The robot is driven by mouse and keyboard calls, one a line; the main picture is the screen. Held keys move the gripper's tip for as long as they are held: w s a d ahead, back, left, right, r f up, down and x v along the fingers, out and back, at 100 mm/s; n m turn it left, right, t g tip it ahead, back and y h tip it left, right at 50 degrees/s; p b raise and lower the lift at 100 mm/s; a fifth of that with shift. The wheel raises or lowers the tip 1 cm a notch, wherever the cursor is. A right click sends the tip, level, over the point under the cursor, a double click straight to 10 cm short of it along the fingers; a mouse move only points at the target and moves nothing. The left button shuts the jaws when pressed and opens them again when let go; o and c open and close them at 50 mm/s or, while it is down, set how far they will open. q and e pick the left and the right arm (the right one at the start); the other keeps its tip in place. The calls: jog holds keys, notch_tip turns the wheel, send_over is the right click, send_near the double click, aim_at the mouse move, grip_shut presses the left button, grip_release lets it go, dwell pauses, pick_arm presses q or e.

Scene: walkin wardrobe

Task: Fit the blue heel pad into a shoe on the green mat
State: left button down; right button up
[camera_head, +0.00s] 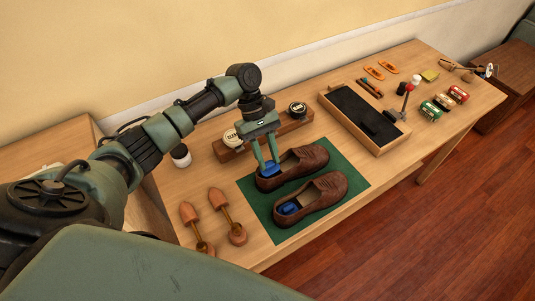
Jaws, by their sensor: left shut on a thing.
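Two brown shoes lie side by side on the green mat (352,179), the far shoe (305,161) and the near shoe (324,193). My left gripper (267,169) points down at the heel opening of the far shoe and is shut on a blue heel pad (271,170). The pad is at the heel opening; I cannot tell if it touches the insole. Another blue pad (289,208) sits in the heel of the near shoe. My right gripper is not in view.
Wooden shoe trees (229,217) lie left of the mat. A wooden rack with tins (295,122) stands behind the shoes. A wooden tray with a dark bed (352,108) is to the right, with spools (431,111) and small items beyond. The table's front edge is near the mat.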

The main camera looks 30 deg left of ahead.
pick_arm(q)
jog(key=shift+f, duration=0.15)
jog(key=shift+f, duration=0.65)
jog(key=c, duration=0.6)
grip_release()
notch_tip(320, 180, up, 9)
jog(key=p, duration=1.1)
dwell(0.4)
